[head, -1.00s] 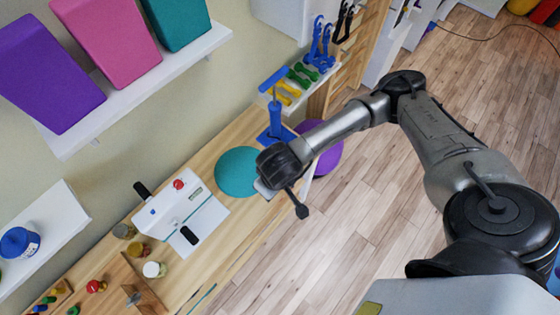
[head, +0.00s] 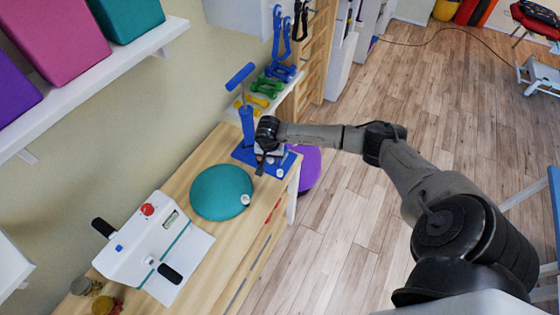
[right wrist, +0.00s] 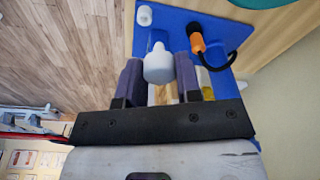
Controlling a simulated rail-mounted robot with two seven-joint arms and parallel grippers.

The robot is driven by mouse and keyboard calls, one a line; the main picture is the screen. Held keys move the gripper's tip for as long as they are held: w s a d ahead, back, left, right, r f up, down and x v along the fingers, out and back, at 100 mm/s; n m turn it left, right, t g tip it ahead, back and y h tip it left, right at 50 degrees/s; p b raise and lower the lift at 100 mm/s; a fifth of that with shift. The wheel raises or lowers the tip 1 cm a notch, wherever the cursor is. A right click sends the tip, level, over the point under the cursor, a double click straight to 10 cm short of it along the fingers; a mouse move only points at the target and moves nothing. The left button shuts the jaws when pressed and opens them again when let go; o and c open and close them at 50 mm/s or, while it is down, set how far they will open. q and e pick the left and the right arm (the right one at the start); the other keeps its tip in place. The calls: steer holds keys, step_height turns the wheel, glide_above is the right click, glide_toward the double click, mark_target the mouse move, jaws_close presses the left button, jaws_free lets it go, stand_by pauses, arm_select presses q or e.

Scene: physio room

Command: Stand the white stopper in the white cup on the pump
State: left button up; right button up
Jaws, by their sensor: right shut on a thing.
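The blue pump (head: 247,125) stands upright at the far end of the wooden bench on its flat blue base (head: 244,154). The white cup (head: 280,172) is near a corner of that base. It also shows in the right wrist view (right wrist: 145,15), beyond the fingers. My right gripper (head: 260,168) is low over the base, beside the cup. In the right wrist view its fingers (right wrist: 158,62) are shut on the white stopper (right wrist: 158,68), a rounded piece with a narrower end. The stopper is apart from the cup in that picture. My left gripper is not in view.
A teal disc (head: 221,192) with a small white piece (head: 245,199) at its edge lies beside the pump. A white device (head: 150,245) stands nearer. An orange-ended black hose (right wrist: 197,40) lies close to the fingers. Coloured dumbbells (head: 266,87) sit on a shelf behind.

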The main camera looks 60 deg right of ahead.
steer(key=shift+m, duration=0.8)
steer(key=shift+s+d+f+b, duration=0.2)
steer(key=shift+d+f+b, duration=0.6)
steer(key=shift+f, duration=0.8)
steer(key=shift+s+d+f+b, duration=0.2)
steer(key=shift+d+f+b, duration=0.65)
steer(key=shift+f, duration=0.8)
steer(key=shift+s+d+f+b, duration=0.2)
steer(key=shift+d+f+b, duration=0.6)
steer(key=shift+f, duration=0.8)
steer(key=shift+a+f, duration=0.15)
steer(key=shift+f+b, duration=0.7)
steer(key=shift+b, duration=0.2)
steer(key=shift+f+b, duration=0.3)
steer(key=shift+f+b, duration=0.25)
steer(key=shift+b, duration=0.05)
steer(key=shift+f, duration=0.15)
